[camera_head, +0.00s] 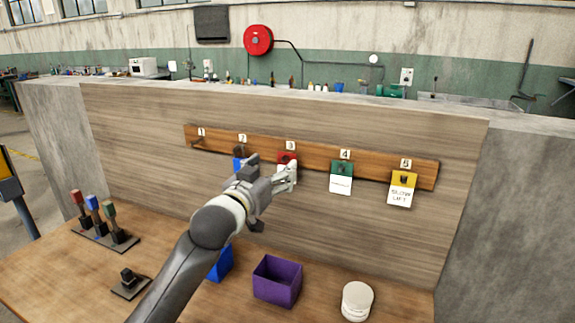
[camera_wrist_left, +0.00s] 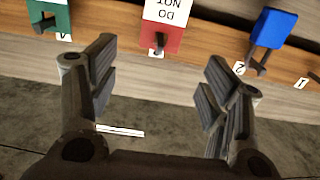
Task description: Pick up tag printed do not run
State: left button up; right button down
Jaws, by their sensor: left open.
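The tag with a red top (camera_head: 287,157) hangs from hook 3 on the wooden rail (camera_head: 313,158). In the left wrist view the red tag (camera_wrist_left: 174,40) appears upside down, with a white part reading "DO NOT"; the rest of its text is cut off by the frame edge. My left gripper (camera_head: 271,170) is in front of the rail near this tag and partly covers its white part in the head view. Its fingers stand open in the wrist view (camera_wrist_left: 158,85), with nothing held between them. My right gripper is not in view.
A blue tag (camera_head: 238,164) hangs at hook 2, a green tag (camera_head: 342,169) at hook 4, and a yellow tag (camera_head: 404,180) at hook 5. Below are a blue bin (camera_head: 222,264), a purple bin (camera_head: 277,285), a white round stack (camera_head: 357,304) and coloured levers (camera_head: 93,203).

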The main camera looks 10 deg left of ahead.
aim_at(283, 160)
pick_arm(q)
jog(key=shift+w+d, duration=0.1)
jog(key=shift+w, duration=0.35)
jog(key=shift+w+d, duration=0.1)
jog(key=shift+w, duration=0.3)
jog(key=shift+w+f, duration=0.15)
jog(key=shift+w, duration=0.15)
jog(key=shift+w+d+p, duration=0.1)
jog(key=shift+w+p, duration=0.15)
jog(key=shift+p, duration=0.05)
jog(key=w+p, duration=0.2)
jog(key=w, duration=0.1)
jog(key=shift+w+d, duration=0.15)
jog(key=shift+d, duration=0.2)
jog(key=shift+w+d, duration=0.1)
jog(key=shift+w, duration=0.45)
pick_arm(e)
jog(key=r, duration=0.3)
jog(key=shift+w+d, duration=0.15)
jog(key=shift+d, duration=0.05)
pick_arm(q)
jog(key=c, duration=0.9)
